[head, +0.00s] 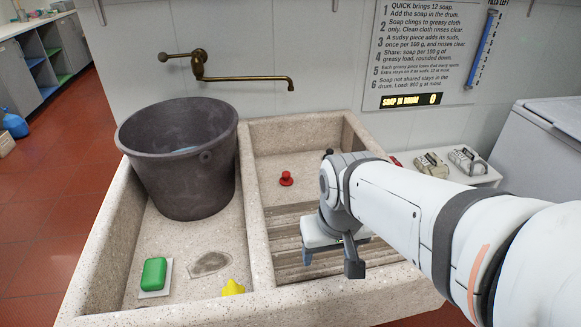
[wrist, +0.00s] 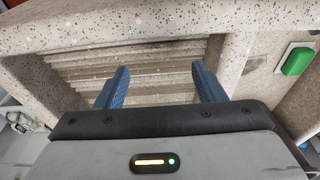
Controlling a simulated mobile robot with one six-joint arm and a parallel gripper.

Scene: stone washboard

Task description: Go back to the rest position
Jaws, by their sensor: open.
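My gripper (head: 333,262) is open and empty. In the head view it hangs over the ribbed washboard (head: 290,238) in the right basin of the stone sink (head: 200,305). In the wrist view my gripper (wrist: 160,88) shows two blue fingers spread apart with nothing between them. The washboard (wrist: 135,68) lies beyond the fingers, and the sink's stone rim (wrist: 150,20) crosses the top of that view. My arm covers the right part of the right basin in the head view.
A dark bucket (head: 180,165) stands in the left basin. A green soap bar (head: 154,273) lies at its front left, with a yellow piece (head: 233,288) by the front wall. A red plug (head: 286,178) sits in the right basin. A brass tap (head: 230,76) juts from the wall.

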